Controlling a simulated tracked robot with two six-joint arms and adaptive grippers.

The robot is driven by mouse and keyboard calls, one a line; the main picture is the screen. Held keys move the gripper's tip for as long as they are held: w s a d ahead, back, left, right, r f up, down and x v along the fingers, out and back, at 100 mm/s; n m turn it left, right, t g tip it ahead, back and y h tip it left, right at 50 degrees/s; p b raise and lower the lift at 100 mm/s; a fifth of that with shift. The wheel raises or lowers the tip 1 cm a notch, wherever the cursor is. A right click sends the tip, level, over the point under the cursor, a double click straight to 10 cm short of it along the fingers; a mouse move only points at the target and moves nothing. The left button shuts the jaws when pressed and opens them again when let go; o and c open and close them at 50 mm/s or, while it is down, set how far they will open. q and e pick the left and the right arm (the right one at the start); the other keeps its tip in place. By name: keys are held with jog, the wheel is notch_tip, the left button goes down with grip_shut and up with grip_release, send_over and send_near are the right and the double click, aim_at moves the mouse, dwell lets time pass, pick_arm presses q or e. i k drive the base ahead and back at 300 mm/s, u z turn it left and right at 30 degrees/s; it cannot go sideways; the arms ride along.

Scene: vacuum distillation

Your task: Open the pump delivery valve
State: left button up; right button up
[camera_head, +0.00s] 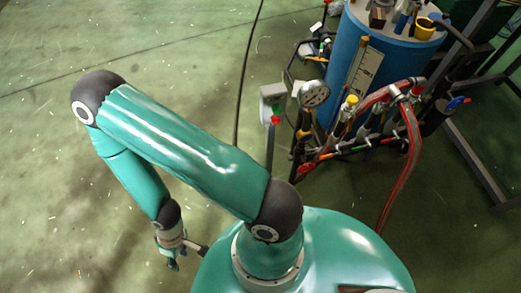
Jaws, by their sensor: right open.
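Several valves sit on a pipe manifold in front of a blue tank (345,60).
A round pressure gauge (314,93) stands by the tank. A grey box with a red button (275,121) stands on a post left of it. A red hose (411,150) hangs in front, and a dark frame (480,165) stands at the right. The left floor is clear.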

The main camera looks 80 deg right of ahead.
aim_at(306, 168)
jog(key=z, duration=0.35)
jog(key=i, duration=0.1)
jog(key=u, duration=0.7)
jog(key=k, duration=2.7)
jog(key=z, duration=0.95)
jog(key=i, duration=0.95)
jog(key=u, duration=0.05)
